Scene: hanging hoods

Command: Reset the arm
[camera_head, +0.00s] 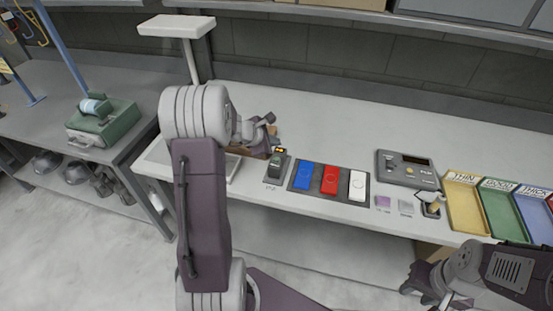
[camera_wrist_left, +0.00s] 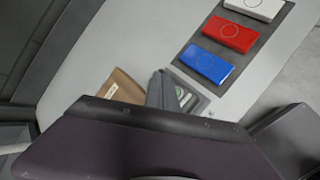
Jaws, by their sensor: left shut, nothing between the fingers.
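My left arm reaches up and over the bench in the head view. Its gripper (camera_head: 266,128) is above the bench's left part, close to a brown object (camera_head: 248,151) and a small dark device (camera_head: 276,168). In the left wrist view the left gripper's fingers (camera_wrist_left: 160,92) are together with nothing held.
A dark mat (camera_head: 343,191) carries blue (camera_head: 303,176), red (camera_head: 330,180) and white (camera_head: 357,185) blocks. A grey control box (camera_head: 407,170) and labelled yellow (camera_head: 466,205) and green (camera_head: 505,213) bins stand to the right. A green machine (camera_head: 102,122) sits on the left bench.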

